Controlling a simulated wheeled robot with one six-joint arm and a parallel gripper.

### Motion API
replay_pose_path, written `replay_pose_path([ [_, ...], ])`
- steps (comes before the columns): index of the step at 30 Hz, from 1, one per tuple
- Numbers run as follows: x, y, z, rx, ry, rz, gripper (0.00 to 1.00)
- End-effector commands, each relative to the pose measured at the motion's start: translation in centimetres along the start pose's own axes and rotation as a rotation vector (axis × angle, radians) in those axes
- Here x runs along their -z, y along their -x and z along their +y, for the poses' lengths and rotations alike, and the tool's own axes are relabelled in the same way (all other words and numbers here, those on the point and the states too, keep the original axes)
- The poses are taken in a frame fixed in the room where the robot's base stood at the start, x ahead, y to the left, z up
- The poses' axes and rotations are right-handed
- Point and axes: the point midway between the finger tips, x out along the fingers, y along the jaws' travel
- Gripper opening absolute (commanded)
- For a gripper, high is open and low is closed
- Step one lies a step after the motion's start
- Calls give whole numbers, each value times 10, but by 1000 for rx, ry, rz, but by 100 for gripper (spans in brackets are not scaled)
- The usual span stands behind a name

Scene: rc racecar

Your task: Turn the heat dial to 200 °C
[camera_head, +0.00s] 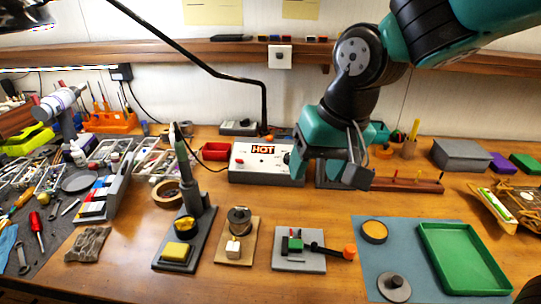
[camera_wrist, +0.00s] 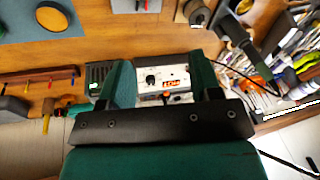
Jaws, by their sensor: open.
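The heat control box (camera_head: 262,168) is a pale box with a red-lettered HOT sign (camera_head: 262,149), at the back middle of the bench. In the wrist view the box (camera_wrist: 178,71) shows between my fingers, with a black round dial (camera_wrist: 152,79) and the lit sign (camera_wrist: 172,85). The dial's scale and setting are too small to read. In the head view my gripper (camera_head: 327,165) is at the right end of the box and covers part of it. In the wrist view my gripper (camera_wrist: 160,65) is open, its fingers either side of the box front, with nothing held.
A soldering iron in its stand (camera_head: 188,225) rises left of the box. A wooden rack (camera_head: 405,184) with small coloured tools lies to the right. A green tray (camera_head: 462,258) and a blue mat (camera_head: 385,235) are at front right. Tools crowd the left side.

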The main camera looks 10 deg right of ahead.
Motion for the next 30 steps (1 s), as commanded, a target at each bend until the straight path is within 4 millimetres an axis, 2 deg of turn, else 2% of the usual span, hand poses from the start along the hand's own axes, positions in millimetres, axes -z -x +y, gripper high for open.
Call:
replay_pose_path([
  [1, 36, -5, 0, -47, -148, 48, 58],
  [3, 81, -13, 2, -101, -373, 140, 58],
  [6, 131, -22, 6, -147, -638, 268, 58],
  [9, 161, -28, 10, -163, -816, 367, 58],
  [12, 175, -34, 12, -165, -904, 419, 58],
  [17, 182, -54, 20, -167, -926, 430, 58],
  [30, 210, -145, 51, -166, -922, 427, 58],
])
